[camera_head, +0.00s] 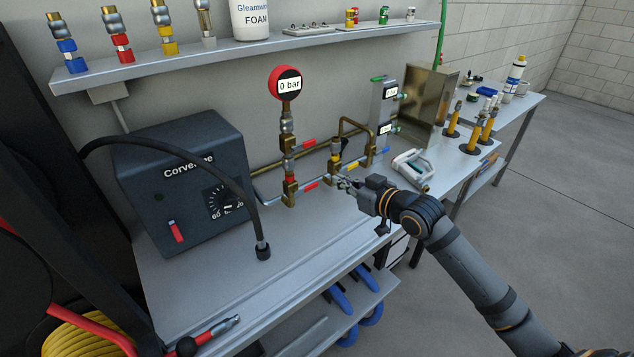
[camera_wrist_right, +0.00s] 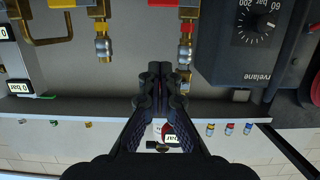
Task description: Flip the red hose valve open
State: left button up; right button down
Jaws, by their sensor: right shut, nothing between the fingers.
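Two red valve levers show on the brass pipework in the head view: an upper red lever (camera_head: 309,142) and a lower red lever (camera_head: 311,186). I cannot tell which is the hose valve. The lower lever sticks out to the right of its brass valve body (camera_head: 289,192). A red handle (camera_wrist_right: 163,3) also shows at the top edge of the right wrist view. My right gripper (camera_head: 343,184) is shut and empty, just right of the lower red lever. Its dark fingers (camera_wrist_right: 160,95) fill the middle of the wrist view. My left gripper is out of view.
A pressure gauge (camera_head: 287,83) reads 0 bar above the pipes. A yellow lever (camera_head: 350,165) and a blue lever (camera_head: 383,151) sit close to the right gripper. The dark Corveline unit (camera_head: 180,170) and a hanging black hose (camera_head: 250,215) stand left.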

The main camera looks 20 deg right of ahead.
aim_at(306, 189)
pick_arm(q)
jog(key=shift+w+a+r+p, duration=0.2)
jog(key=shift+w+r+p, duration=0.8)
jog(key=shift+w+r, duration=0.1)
pick_arm(e)
jog(key=w+a+f, duration=0.3)
jog(key=w+f, duration=0.3)
jog(key=w, duration=0.3)
jog(key=shift+w+a+f, duration=0.15)
jog(key=shift+a+f, duration=0.05)
jog(key=shift+f, duration=0.15)
pick_arm(q)
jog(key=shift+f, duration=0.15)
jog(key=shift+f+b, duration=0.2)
jog(key=shift+b, duration=0.1)
pick_arm(e)
jog(key=shift+d+f+m, duration=0.1)
jog(key=shift+f+m, duration=0.1)
jog(key=shift+m, duration=0.1)
